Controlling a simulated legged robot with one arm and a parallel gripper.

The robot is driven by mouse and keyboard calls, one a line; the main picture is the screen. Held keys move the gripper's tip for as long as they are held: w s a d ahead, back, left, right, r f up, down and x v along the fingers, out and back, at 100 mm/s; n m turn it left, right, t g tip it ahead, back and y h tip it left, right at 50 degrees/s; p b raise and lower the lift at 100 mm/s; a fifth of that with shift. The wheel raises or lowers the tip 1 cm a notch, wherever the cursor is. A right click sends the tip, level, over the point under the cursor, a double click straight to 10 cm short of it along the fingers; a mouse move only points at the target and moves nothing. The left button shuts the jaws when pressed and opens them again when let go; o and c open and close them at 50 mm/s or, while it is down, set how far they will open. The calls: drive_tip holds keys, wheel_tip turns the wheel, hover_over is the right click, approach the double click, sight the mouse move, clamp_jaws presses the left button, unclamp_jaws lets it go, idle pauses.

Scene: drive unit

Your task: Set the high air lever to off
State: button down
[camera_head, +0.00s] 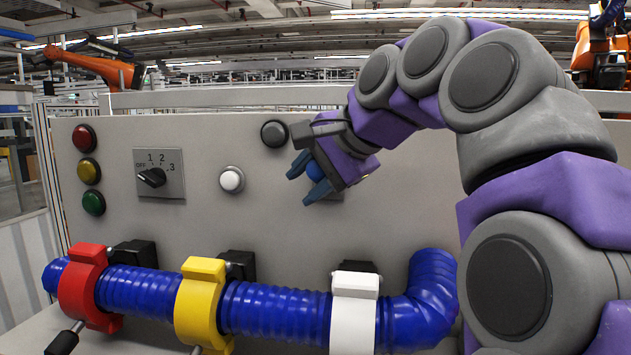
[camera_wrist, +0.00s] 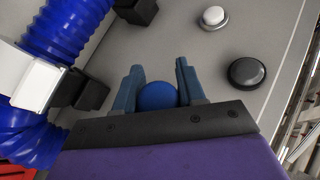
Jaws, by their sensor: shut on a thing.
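A round blue knob (camera_head: 315,171) shows between the fingers of my gripper (camera_head: 308,178) at the right part of the panel. I take it as the handle of the high air lever; no label on it can be read. In the wrist view the blue knob (camera_wrist: 157,95) sits between the two blue-grey fingers of my gripper (camera_wrist: 158,68), close to the palm. The gripper is shut on it. The lever's stem and most of its mounting plate are hidden behind the gripper, so its setting cannot be told.
The grey panel (camera_head: 235,135) carries a rotary switch (camera_head: 152,177), a white button (camera_head: 232,180), a black button (camera_head: 274,134) and red, yellow and green lights. A thick blue hose (camera_head: 275,311) with red, yellow and white clamps (camera_head: 354,315) runs below.

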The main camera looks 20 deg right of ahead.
drive_tip(key=c, duration=1.1)
unclamp_jaws()
drive_tip(key=shift+f, duration=0.1)
drive_tip(key=o, duration=0.3)
drive_tip(key=shift+w+d, duration=0.2)
drive_tip(key=shift+o, duration=0.2)
drive_tip(key=shift+d, duration=0.1)
drive_tip(key=shift+s, duration=0.25)
drive_tip(key=shift+s+d+r, duration=0.15)
drive_tip(key=shift+s+r, duration=0.2)
drive_tip(key=shift+r, duration=0.25)
drive_tip(key=s+d, duration=0.4)
drive_tip(key=s, duration=0.8)
drive_tip(key=shift+s+r+b, duration=0.15)
drive_tip(key=shift+r+b, duration=0.15)
drive_tip(key=shift+b, duration=0.1)
